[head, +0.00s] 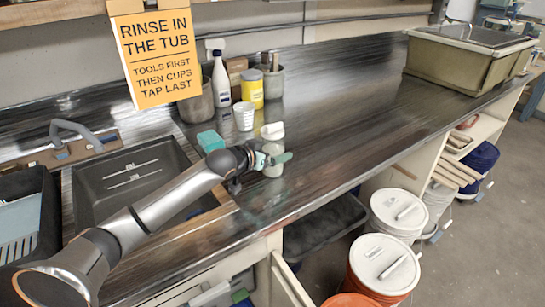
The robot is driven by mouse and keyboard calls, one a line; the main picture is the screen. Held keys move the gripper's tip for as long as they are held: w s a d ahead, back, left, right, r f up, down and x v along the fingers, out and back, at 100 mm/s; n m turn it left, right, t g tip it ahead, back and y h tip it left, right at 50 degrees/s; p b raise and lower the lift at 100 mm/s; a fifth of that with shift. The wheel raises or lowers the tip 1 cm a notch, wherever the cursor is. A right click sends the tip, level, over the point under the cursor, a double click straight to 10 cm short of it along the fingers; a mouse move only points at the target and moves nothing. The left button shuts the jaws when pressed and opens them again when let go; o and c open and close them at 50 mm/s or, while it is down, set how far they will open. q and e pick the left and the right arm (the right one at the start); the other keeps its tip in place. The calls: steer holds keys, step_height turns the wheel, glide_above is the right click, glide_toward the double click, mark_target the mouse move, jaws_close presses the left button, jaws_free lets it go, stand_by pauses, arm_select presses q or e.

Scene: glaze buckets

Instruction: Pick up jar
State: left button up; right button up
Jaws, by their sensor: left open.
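A pale whitish jar (272,171) stands on the dark counter, just right of the sink. My left gripper (271,160) is at this jar, with its teal fingers open and spread across it. The fingers hide part of the jar's middle, and I cannot tell whether they touch it. A yellow jar with a white label (252,90) stands farther back, near the wall. My right gripper is out of view.
A small white item (272,131) and a white cup (244,116) are behind the gripper. A spray bottle (221,82) and a teal sponge (210,141) stand left of them. A black sink (130,180) is at left. The counter to the right is clear up to an olive tub (450,60).

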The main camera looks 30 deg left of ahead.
arm_select(q)
steer(key=shift+w, duration=0.25)
steer(key=shift+c, duration=0.2)
steer(key=shift+f, duration=0.1)
jaws_close()
stand_by(0.5)
